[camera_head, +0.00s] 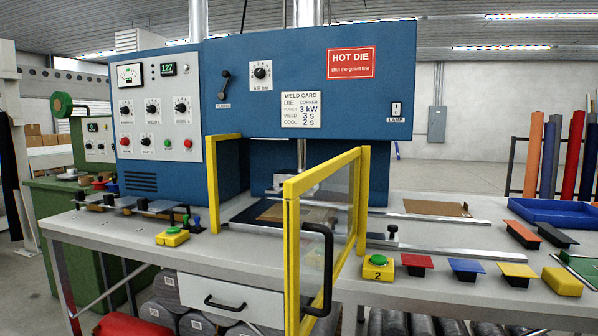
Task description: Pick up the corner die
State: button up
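I cannot tell for certain which object is the corner die. Several flat grey metal pieces (160,207) with dark knobs lie in a row at the left of the bench, partly overlapping one another. The weld card (301,109) on the blue welder (318,75) reads "DIE CORNER", 3 kW, weld 3 s, cool 2 s. A red sign (351,62) reads "HOT DIE" and "shut the guard first". The yellow-framed clear guard (327,220) stands in front of the press area, with a black handle on it. My gripper is not in view.
Yellow button boxes with green buttons stand at the front left (173,237) and front right (378,267). Several coloured pieces with black undersides, including a red one (417,262), lie at the right. A blue tray (555,213) is behind them. A green cabinet stands at left.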

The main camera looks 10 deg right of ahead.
aim_at(88, 200)
jog(key=u, duration=0.35)
jog(key=i+j+u, duration=0.6)
jog(key=i+l, duration=0.1)
